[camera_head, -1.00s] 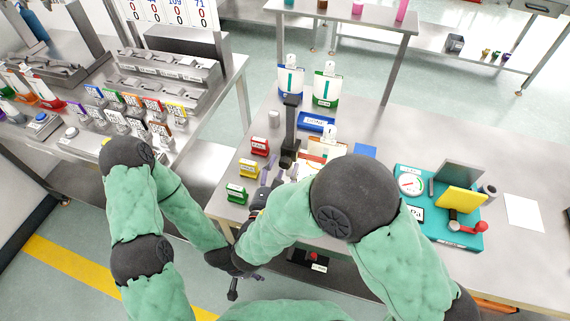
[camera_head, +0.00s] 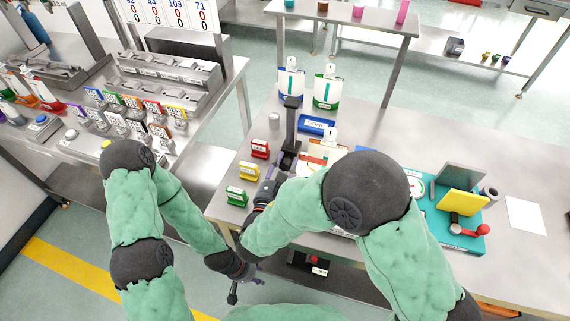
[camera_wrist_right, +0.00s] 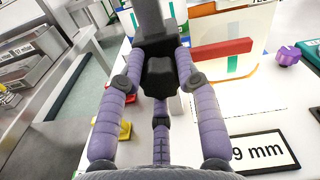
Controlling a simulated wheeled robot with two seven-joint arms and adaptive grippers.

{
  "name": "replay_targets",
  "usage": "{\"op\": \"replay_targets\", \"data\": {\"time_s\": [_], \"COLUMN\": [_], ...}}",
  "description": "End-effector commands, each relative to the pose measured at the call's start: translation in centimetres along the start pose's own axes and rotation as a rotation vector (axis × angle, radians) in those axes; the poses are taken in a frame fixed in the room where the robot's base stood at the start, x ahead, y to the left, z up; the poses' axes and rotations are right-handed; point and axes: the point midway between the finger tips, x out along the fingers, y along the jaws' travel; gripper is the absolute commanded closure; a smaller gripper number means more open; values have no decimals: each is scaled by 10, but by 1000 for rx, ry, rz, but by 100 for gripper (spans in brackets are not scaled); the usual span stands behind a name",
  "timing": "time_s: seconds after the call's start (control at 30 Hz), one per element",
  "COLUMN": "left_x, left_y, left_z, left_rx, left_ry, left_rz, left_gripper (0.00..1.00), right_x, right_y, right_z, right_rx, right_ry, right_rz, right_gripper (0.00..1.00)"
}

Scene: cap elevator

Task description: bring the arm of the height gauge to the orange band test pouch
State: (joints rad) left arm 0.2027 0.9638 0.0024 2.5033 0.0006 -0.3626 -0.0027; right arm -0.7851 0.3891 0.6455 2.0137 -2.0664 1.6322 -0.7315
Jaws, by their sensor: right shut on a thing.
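The height gauge's black column (camera_head: 291,125) stands upright on the bench, left of the white test pouch (camera_head: 312,165), which is partly hidden by my right arm. In the wrist view a red bar (camera_wrist_right: 220,48), seemingly the gauge's arm, runs right from beside the black carriage (camera_wrist_right: 158,75) across the front of the pouch (camera_wrist_right: 240,68). A vertical green stripe shows on the pouch below the bar. My right gripper (camera_wrist_right: 158,82) is shut on the carriage; its purple fingers also show in the head view (camera_head: 275,180). My left gripper (camera_head: 245,288) is open and empty, low in front of the bench.
Red, yellow and green tags (camera_head: 249,171) stand left of the gauge. Blue and green banded pouches (camera_head: 326,90) stand behind it. A teal board (camera_head: 475,240) with a yellow block lies to the right. A "9 mm" readout (camera_wrist_right: 262,152) shows in the wrist view.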

Motion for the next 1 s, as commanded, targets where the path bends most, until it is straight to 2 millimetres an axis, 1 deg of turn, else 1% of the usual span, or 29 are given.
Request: {"op": "replay_targets", "data": {"time_s": [0.13,0.37,0.4,0.47,0.5,0.83,0.93,1.0], "left_x": [-9,-7,-7,-7,-7,-7,-7,-7], "left_y": [3,3,3,3,3,3,3,3], "left_z": [0,0,0,0,0,0,0,0], "left_rx": [0,0,0,0,0,0,0,0], "left_ry": [0,0,0,0,0,0,0,0], "left_rz": [0,0,0,0,0,0,0,0], "left_gripper": [60,60,60,60,60,60,60,60], "right_x": [0,0,0,0,0,-1,-7,-14], "right_y": [-1,0,0,0,0,0,0,0], "right_z": [6,4,4,4,4,4,4,5], "right_rx": [1,2,2,2,2,1,1,1], "right_ry": [-2,-2,-2,-2,-2,-1,-2,-3], "right_rz": [1,1,1,1,1,1,2,3], "right_gripper": [93,93,64,47,43,43,43,43]}}
